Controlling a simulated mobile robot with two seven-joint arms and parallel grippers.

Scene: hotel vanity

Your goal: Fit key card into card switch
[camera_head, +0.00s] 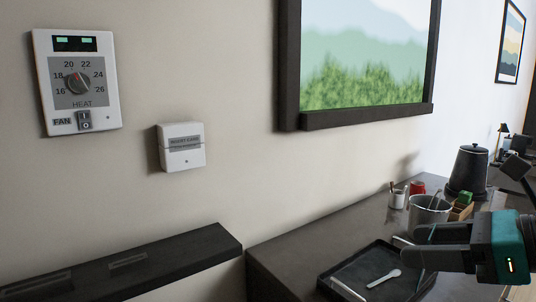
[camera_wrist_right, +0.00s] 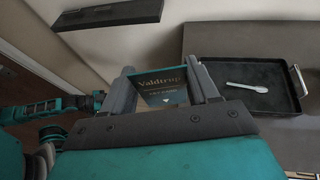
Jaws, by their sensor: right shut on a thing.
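The card switch (camera_head: 183,147) is a small white box on the wall in the head view, with a grey label band and a slot line across its front. My right gripper (camera_head: 416,246) is at the lower right of the head view, over the counter and well to the right of the switch. In the right wrist view my right gripper (camera_wrist_right: 162,76) is shut on the key card (camera_wrist_right: 163,88), a dark card with "Valdtrup" printed on it. The card sticks out between the fingers and is hard to make out in the head view.
A thermostat (camera_head: 78,82) is left of the switch, and a dark shelf (camera_head: 190,252) is below it. A framed picture (camera_head: 362,60) hangs to the right. A black tray (camera_head: 338,277) with a spoon, a metal cup (camera_head: 428,214) and a dark kettle (camera_head: 466,170) stand on the counter. The wall around the switch is clear.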

